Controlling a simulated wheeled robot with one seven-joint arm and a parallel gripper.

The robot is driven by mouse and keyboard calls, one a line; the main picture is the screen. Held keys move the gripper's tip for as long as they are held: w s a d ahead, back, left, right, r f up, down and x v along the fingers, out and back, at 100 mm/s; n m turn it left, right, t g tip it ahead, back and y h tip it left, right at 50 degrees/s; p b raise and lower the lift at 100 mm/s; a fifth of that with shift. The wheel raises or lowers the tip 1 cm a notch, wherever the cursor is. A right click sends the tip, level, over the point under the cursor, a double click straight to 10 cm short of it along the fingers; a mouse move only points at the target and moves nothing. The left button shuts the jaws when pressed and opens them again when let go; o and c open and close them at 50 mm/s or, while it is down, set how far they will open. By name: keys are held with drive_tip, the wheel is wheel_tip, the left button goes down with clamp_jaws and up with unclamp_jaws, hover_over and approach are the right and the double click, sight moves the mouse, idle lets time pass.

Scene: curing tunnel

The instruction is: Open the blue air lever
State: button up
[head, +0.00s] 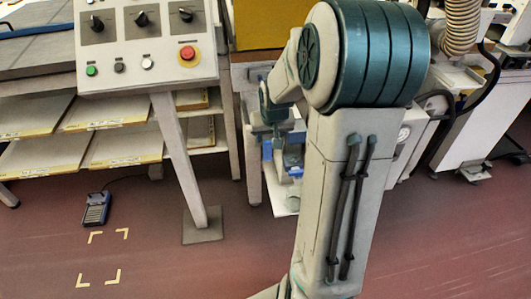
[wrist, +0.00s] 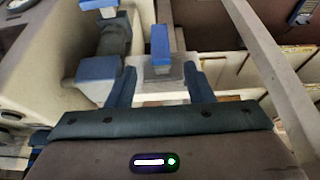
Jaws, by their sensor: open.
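A short blue bar, which looks like the blue air lever (wrist: 160,45), stands out from a pale block in the wrist view. My gripper (wrist: 161,78) is open, with one dark teal finger on each side of the line to the bar. The bar lies just beyond the fingertips, roughly centred between them, and I see no contact. In the head view my arm hides most of this spot; only small blue parts (head: 293,160) show beside it, and I cannot tell which is the lever.
Other blue parts (wrist: 97,68) on grey fittings sit close to the left of my gripper. In the head view a control panel (head: 150,45) with knobs and a red button stands left. Shelves (head: 125,145) are below it.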

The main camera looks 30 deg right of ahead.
sight(267, 151)
drive_tip(key=b+x, duration=0.2)
drive_tip(key=x, duration=1)
drive_tip(key=shift+b, duration=0.35)
drive_tip(key=shift+s, duration=0.1)
clamp_jaws()
